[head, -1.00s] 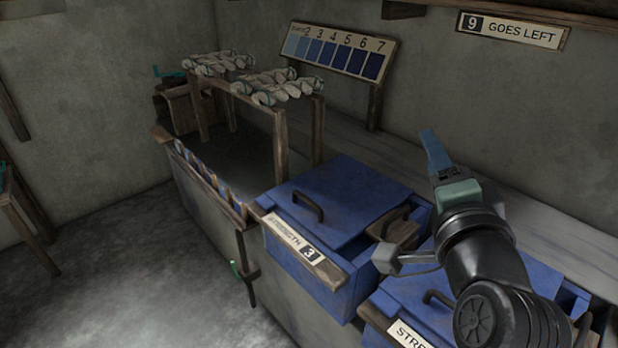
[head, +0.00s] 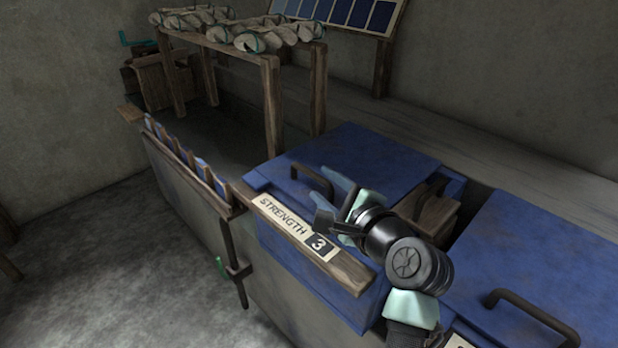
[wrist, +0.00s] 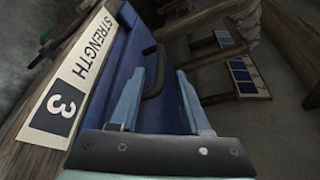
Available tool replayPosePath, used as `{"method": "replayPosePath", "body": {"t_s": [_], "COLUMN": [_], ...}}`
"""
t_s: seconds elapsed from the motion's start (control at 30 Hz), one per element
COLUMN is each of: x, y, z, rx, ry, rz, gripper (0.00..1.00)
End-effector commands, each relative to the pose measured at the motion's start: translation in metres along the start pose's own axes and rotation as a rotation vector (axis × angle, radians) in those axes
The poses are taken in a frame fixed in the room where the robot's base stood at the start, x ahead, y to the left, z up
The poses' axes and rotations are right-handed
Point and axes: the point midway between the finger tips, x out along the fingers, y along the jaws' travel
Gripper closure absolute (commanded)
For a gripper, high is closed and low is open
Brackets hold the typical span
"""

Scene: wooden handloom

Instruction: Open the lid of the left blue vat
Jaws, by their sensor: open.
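The left blue vat (head: 280,252) carries a wooden label reading "STRENGTH 3" on its front edge. Its blue lid (head: 365,152) lies flat and shut on top. The lid's dark bar handle (head: 312,180) stands near the lid's front left; the handle (wrist: 153,72) also shows in the wrist view, ahead of the fingertips. My gripper (head: 335,198) is open and empty above the front of the lid, just right of the handle. In the wrist view, the two blue fingers (wrist: 158,90) are spread, with the handle ahead between them. I cannot see any contact with it.
A second blue vat with a shut lid (head: 560,240) and handle stands at right. A wooden block (head: 428,212) sits beside the left lid. A wooden rack with pale yarn skeins (head: 240,30) stands behind at left. Open floor (head: 110,220) lies at front left.

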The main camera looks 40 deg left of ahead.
Motion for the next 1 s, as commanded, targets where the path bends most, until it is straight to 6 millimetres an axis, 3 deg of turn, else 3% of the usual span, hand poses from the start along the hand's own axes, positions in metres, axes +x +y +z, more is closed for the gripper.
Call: {"method": "replayPosePath", "body": {"t_s": [0.1, 0.33, 0.77, 1.0], "x": [0.027, 0.060, 0.070, 0.070], "y": [0.003, 0.002, 0.000, 0.000], "z": [-0.001, -0.001, -0.001, -0.001], "rx": [-0.004, -0.004, -0.001, -0.002], "ry": [-0.001, 0.000, 0.002, 0.002], "rz": [0.002, 0.000, -0.001, -0.001], "gripper": [0.53, 0.53, 0.53, 0.94]}}
